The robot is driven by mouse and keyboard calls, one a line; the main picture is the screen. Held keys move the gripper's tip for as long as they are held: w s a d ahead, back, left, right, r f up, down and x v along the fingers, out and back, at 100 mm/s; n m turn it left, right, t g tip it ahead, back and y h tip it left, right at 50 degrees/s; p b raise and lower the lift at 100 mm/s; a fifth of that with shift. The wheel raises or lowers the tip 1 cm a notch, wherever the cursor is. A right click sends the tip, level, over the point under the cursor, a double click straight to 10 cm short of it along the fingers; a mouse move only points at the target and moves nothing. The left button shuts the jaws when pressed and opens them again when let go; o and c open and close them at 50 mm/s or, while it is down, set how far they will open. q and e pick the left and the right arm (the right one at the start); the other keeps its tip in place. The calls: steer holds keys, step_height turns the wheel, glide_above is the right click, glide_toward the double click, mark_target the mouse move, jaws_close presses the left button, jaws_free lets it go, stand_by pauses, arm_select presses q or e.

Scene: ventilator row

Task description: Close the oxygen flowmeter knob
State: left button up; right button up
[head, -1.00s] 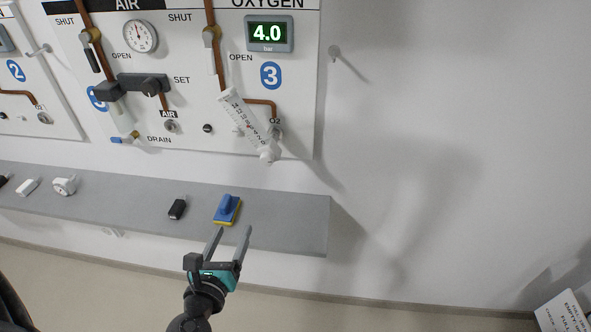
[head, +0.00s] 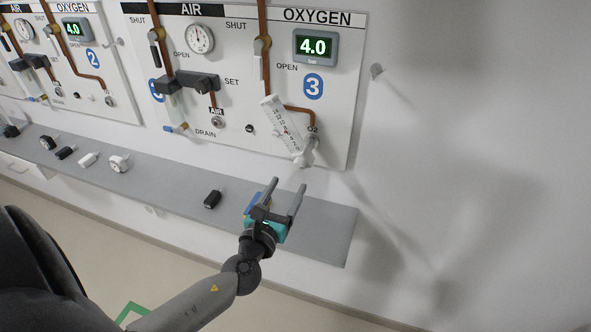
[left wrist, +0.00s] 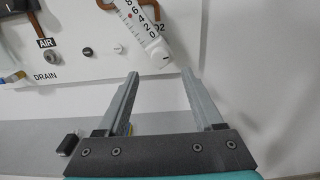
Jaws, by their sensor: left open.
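The oxygen flowmeter (head: 284,122) is a white, tilted tube with a printed scale on panel 3, under the OXYGEN label. Its white knob (head: 304,159) is at the lower end; in the left wrist view the knob (left wrist: 159,54) shows just beyond and between the fingertips. My left gripper (head: 288,184) is open and empty, below the knob and apart from it, with its fingers pointing up toward the panel. The same gripper (left wrist: 160,73) spans the left wrist view. My right gripper is not in view.
A grey shelf (head: 330,222) runs below the panel. A blue block (head: 254,203) on it is partly hidden behind my left gripper. A black block (head: 213,199) lies to its left. The wall right of the panel is bare except for a peg (head: 377,70).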

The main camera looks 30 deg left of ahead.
mark_target(298, 168)
arm_select(q)
steer(key=x, duration=0.6)
steer(key=shift+w, duration=0.2)
steer(key=shift+c, duration=0.3)
jaws_close()
